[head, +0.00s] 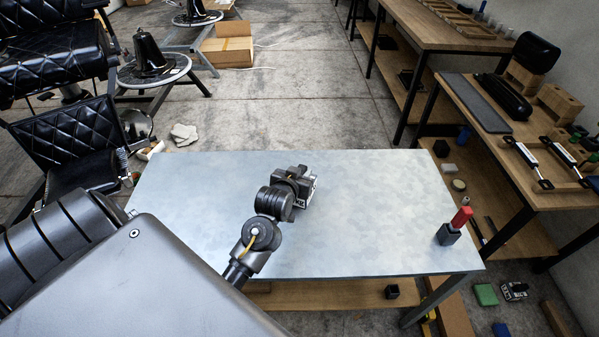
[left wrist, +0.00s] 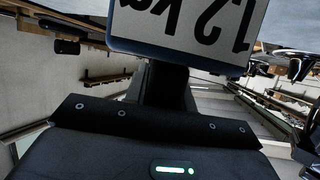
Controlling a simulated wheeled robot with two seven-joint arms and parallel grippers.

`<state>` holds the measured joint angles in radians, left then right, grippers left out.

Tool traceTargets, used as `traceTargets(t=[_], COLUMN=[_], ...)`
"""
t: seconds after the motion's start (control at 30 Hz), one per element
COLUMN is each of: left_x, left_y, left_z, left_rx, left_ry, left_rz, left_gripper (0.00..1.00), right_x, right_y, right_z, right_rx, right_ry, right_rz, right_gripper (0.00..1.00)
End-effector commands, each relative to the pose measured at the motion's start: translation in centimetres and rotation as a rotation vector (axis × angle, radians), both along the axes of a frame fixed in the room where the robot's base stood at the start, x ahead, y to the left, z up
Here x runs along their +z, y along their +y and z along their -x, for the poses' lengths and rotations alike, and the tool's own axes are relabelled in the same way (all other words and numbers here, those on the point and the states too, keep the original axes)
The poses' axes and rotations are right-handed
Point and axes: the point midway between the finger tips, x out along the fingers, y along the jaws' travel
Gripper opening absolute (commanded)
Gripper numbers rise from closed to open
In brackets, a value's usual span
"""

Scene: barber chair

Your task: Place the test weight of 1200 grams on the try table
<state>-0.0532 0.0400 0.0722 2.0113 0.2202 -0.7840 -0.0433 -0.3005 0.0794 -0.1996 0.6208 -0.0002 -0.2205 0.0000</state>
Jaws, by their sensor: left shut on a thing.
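My left gripper (head: 299,180) is over the middle of the grey metal table (head: 210,190), which looks like the try table. It is shut on the test weight (head: 313,189), mostly hidden behind the gripper in the head view. In the left wrist view the weight (left wrist: 190,28) shows a white plate with a dark rim and upside-down black lettering that reads like 1.2 kg. I cannot tell whether the weight touches the tabletop. My right gripper is not in view.
The rest of the tabletop is clear. Black quilted chairs (head: 70,135) are at the left. Wooden workbenches (head: 440,30) with parts stand at the right.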

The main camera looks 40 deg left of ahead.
Motion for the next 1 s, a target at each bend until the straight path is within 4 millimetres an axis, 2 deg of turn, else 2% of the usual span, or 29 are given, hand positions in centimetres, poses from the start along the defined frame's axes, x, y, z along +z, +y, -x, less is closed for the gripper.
traceTargets(t=[0.27, 0.67, 0.7, 0.87, 1.0], left_x=[-2.7, -3.1, -3.5, -3.4, -3.4], left_y=[0.1, 0.0, 0.0, 0.0, 0.0], left_z=[-0.2, -0.2, -0.1, -0.1, -0.1], left_rx=[0.0, 0.0, 0.0, 0.0, 0.0], left_ry=[-0.006, -0.008, 0.001, 0.001, 0.0], left_rz=[-0.002, -0.001, 0.0, 0.0, 0.0], left_gripper=[0.0, 0.0, 0.27, 0.47, 0.47], right_x=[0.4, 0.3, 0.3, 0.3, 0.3], right_y=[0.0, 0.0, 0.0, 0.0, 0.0], right_z=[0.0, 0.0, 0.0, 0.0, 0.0], right_rx=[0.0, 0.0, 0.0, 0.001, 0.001], right_ry=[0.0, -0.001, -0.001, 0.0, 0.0], right_rz=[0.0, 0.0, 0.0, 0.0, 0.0], right_gripper=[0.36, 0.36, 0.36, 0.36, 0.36])
